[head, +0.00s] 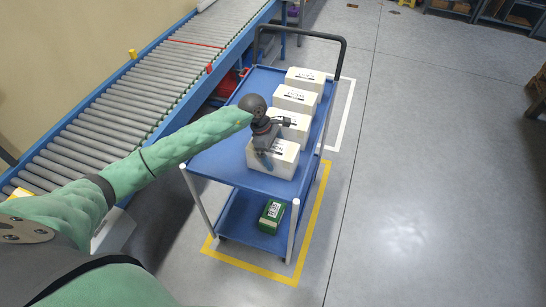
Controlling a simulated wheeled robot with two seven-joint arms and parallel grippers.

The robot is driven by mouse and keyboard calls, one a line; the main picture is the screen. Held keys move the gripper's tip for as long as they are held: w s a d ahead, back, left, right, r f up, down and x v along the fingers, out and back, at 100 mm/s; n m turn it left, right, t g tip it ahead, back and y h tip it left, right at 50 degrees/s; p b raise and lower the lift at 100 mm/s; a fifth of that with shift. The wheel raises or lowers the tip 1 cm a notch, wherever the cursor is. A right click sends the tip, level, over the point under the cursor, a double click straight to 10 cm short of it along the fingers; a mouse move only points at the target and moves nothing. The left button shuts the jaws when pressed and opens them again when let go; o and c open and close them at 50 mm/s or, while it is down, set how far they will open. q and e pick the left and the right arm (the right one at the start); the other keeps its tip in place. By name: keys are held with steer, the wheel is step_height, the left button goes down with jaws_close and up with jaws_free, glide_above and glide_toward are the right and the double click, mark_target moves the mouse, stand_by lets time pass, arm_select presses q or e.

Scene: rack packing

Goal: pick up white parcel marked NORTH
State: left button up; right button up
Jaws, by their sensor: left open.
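Several white box parcels stand in a row on the top shelf of a blue cart (225,160). The nearest white parcel (285,160) has a dark printed label, partly hidden by my left gripper (265,148). Behind it stand a second parcel (298,131), a third (296,98) and one at the far end (305,80). Their labels are too small to read surely, so I cannot tell which says NORTH. My left gripper is open, pointing down at the nearest parcel; I cannot tell whether it touches. My right gripper is not in view.
A green box (272,213) with a white label lies on the cart's lower shelf. The cart's black handle (343,58) rises at the far end. A roller conveyor (130,100) runs along the left. The grey floor (430,190) to the right is clear.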

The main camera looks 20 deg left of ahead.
arm_select(q)
steer(key=shift+f+b, duration=0.15)
steer(key=shift+b, duration=0.15)
stand_by(0.5)
steer(key=c, duration=1.4)
